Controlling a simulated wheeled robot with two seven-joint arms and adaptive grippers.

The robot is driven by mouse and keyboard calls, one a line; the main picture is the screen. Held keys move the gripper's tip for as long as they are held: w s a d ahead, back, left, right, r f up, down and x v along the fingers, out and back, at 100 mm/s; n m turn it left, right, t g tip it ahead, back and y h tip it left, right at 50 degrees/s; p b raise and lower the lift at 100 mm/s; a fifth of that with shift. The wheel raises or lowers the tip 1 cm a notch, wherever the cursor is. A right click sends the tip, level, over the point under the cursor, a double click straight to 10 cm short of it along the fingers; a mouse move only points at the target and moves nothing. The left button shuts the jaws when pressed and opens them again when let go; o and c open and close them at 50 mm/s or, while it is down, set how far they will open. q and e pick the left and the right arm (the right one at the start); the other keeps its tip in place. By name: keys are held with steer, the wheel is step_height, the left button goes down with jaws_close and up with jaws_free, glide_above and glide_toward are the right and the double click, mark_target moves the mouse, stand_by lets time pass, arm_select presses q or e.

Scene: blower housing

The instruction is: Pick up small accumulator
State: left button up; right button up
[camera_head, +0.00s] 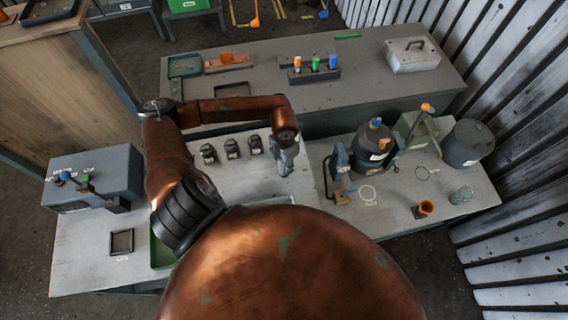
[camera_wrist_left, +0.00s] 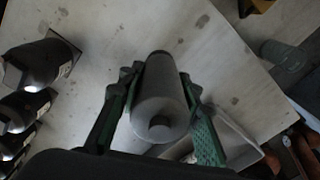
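A grey cylinder with a knob on its near end, which looks like the small accumulator (camera_wrist_left: 160,105), lies between the two green-padded fingers of my left gripper (camera_wrist_left: 163,80) in the left wrist view. One finger is on each side of it, with the tips close to its sides. I cannot tell whether the pads touch it. In the head view my left gripper (camera_head: 285,168) points down over the front table, and the cylinder is hard to separate from it. My right gripper is not in view.
A blue-capped dark tank (camera_head: 373,158) stands on the right, with a grey drum (camera_head: 467,143) beyond. A grey-blue box (camera_head: 95,178) sits on the left.

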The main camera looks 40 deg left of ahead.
arm_select(q)
jaws_close()
steer(key=shift+r, duration=0.2)
steer(key=shift+w+r, duration=0.1)
steer(key=shift+r, duration=0.1)
step_height(320, 180, up, 2)
steer(key=shift+r, duration=0.1)
steer(key=s+a+r, duration=0.2)
steer(key=s+r, duration=0.3)
steer(key=s, duration=0.1)
steer(key=s+a+r, duration=0.3)
steer(key=s+r, duration=0.2)
steer(key=s, duration=0.2)
steer(key=shift+a+b, duration=0.3)
steer(key=shift+b, duration=0.15)
